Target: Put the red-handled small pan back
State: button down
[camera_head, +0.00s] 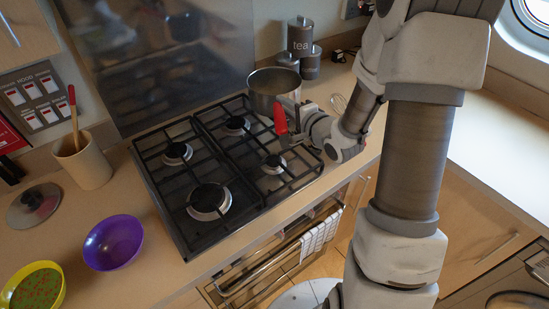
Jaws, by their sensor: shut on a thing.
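The small pan (271,92) is a grey metal pan with a red handle (281,119) that points toward the front. It shows at the back right corner of the stove (225,165). My gripper (294,126) comes in from the right and is shut on the red handle. The fingertips are small and partly hidden by the handle. I cannot tell whether the pan is held just above the surface or touches it.
Black grates and several burners on the stove look bare. Tea canisters (301,42) stand behind the pan. On the left are a utensil pot (84,163), a lid (33,206), a purple bowl (113,243) and a yellow bowl (36,289).

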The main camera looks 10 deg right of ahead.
jog(key=s+d+n+g+y+b, duration=0.2)
jog(key=s+d+n+y, duration=0.15)
jog(key=s+d, duration=0.4)
jog(key=s+d+n+g+y+b, duration=0.2)
jog(key=s+d+n+g+y, duration=0.15)
jog(key=s, duration=0.65)
jog(key=w+a+f+b, duration=0.3)
jog(key=w+a+f, duration=0.4)
jog(key=f, duration=0.3)
jog(key=shift+w+a+t+y, duration=0.25)
jog(key=shift+a+t+y, duration=0.1)
jog(key=shift+t, duration=0.1)
jog(key=shift+f, duration=0.4)
jog(key=c, duration=0.8)
grip_release()
jog(key=shift+o, duration=0.2)
jog(key=p+v, duration=0.1)
jog(key=v, duration=1.1)
jog(key=shift+r, duration=0.3)
